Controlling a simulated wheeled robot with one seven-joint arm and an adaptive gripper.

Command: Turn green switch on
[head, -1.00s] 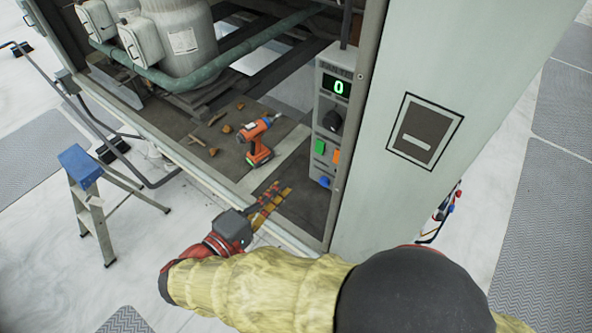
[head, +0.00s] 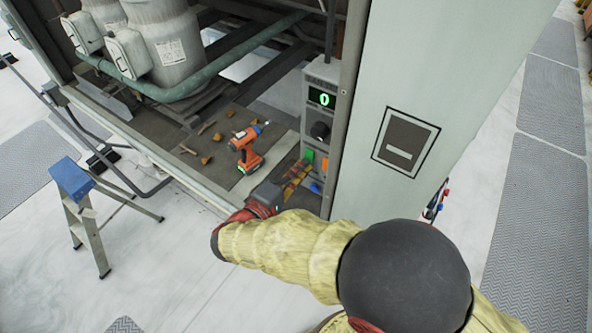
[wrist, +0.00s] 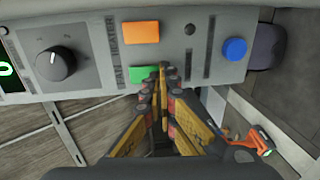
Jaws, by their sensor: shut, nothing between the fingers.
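The green switch (wrist: 143,75) is on a grey control panel (wrist: 93,65), beside an orange switch (wrist: 141,33) in the wrist view. In the head view the green switch (head: 309,155) shows just above my fingertips. My gripper (wrist: 161,75) is shut and empty. In the wrist view its fingertips are beside the green switch's edge; I cannot tell whether they touch it. In the head view my gripper (head: 303,165) reaches into the cabinet toward the panel.
The panel also has a black knob (wrist: 55,62), a blue button (wrist: 235,49) and a green display (head: 322,98). An orange drill (head: 246,148) stands on the cabinet floor, left of my gripper. The cabinet's pale side wall (head: 400,90) is on the right. A stepladder (head: 82,200) stands outside.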

